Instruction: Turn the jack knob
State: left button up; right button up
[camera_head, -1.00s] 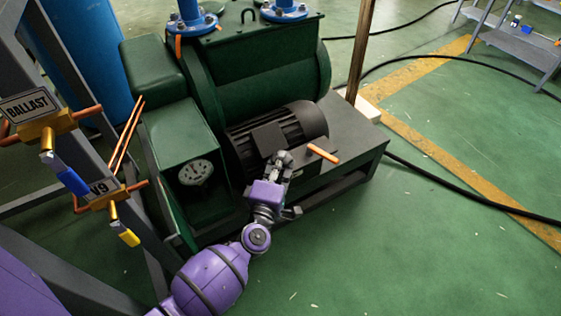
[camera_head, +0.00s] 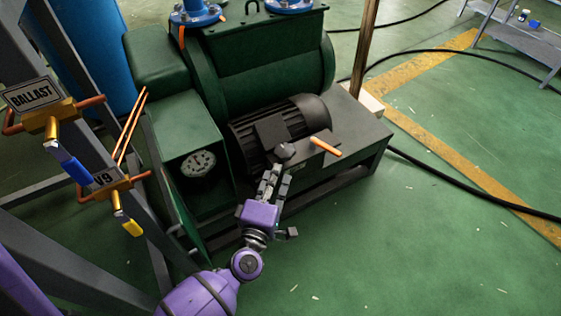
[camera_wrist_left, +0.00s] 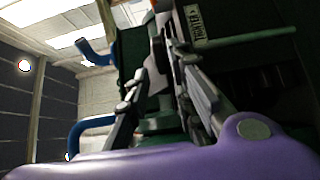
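A small dark faceted knob (camera_head: 285,150) sits on the bench beside the ribbed black motor, near an orange handle (camera_head: 325,147). I cannot tell for certain that it is the jack knob. My left gripper (camera_head: 272,178) is just below the knob in the head view, its fingers pointing up at it. They look apart from the knob, though the gap in depth is unclear. In the left wrist view the two fingers (camera_wrist_left: 160,85) stand apart with a dark, unclear shape beyond them. My right gripper is not in view.
The green pump (camera_head: 263,55) and black motor (camera_head: 283,124) stand on a grey bench (camera_head: 362,135). A frame with BALLAST (camera_head: 32,95) and V9 (camera_head: 105,178) valves is at the left. Green floor is open at the right, crossed by a black hose (camera_head: 470,190).

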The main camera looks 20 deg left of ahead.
pick_arm(q)
jog(key=s, duration=0.4)
jog(key=shift+d, duration=0.3)
